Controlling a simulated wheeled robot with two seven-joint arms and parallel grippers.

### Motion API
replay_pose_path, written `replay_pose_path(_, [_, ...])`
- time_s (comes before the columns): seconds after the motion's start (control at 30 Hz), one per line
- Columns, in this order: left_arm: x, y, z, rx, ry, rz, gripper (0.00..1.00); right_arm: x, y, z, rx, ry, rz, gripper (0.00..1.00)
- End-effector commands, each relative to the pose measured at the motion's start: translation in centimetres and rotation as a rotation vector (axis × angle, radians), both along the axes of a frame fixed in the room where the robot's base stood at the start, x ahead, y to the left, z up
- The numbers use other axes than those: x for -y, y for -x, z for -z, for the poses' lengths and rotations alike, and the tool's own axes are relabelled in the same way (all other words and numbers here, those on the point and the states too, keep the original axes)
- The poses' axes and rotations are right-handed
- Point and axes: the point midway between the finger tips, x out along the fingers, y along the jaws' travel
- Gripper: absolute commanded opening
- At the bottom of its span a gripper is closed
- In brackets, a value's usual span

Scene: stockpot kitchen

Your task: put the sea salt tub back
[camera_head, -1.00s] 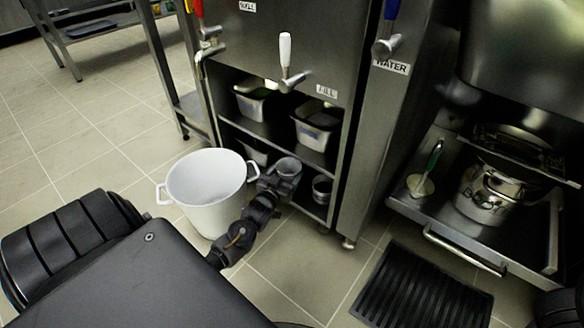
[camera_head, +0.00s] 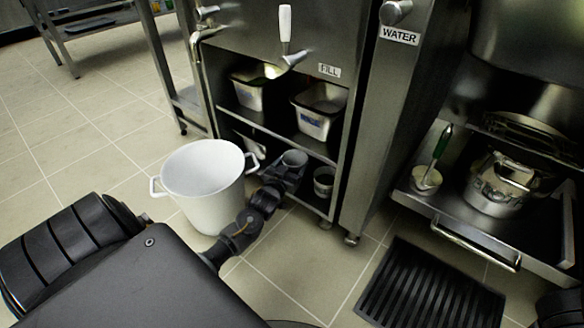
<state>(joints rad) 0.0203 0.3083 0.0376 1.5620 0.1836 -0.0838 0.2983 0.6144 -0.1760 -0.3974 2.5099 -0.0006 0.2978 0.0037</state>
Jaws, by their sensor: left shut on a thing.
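My left arm reaches over from the lower left, past the white pot. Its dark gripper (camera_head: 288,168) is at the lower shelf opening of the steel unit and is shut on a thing. I take that thing to be the sea salt tub, but the hand hides most of it and no label is readable. The lower shelf (camera_head: 307,194) is in shadow. A small round metal container (camera_head: 324,181) stands there, just right of the gripper, and a pale container (camera_head: 254,151) shows behind and left of it. My right gripper is not in view.
The large white pot (camera_head: 202,190) stands on the floor close to my left arm. Two steel tubs (camera_head: 320,112) (camera_head: 248,91) sit on the upper shelf. A black ridged mat (camera_head: 428,287) lies front right. A steel pot (camera_head: 498,188) sits in the right bay.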

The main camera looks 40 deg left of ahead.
Motion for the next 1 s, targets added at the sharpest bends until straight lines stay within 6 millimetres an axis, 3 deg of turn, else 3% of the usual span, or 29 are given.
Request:
replay_pose_path(0.17, [0.0, 0.0, 0.2, 0.000, 0.000, 0.000, 0.45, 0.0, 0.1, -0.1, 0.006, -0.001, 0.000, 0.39])
replay_pose_path(0.2, [0.0, 0.0, 0.3, -0.001, 0.000, 0.000, 0.75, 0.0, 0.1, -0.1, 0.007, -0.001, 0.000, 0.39])
replay_pose_path(0.37, [0.0, 0.0, 0.2, 0.000, 0.000, 0.000, 0.95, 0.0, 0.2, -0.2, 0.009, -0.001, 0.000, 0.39])
replay_pose_path(0.7, [0.0, 0.0, -0.2, 0.001, 0.000, 0.000, 0.95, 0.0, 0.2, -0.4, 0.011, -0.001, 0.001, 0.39])
replay_pose_path(0.87, [0.6, 2.2, -0.4, -0.005, 0.002, 0.000, 0.95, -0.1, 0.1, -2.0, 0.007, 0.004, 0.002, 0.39])
replay_pose_path(1.0, [1.3, 5.3, -0.6, -0.005, 0.002, 0.000, 0.95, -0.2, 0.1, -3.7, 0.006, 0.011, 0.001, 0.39])
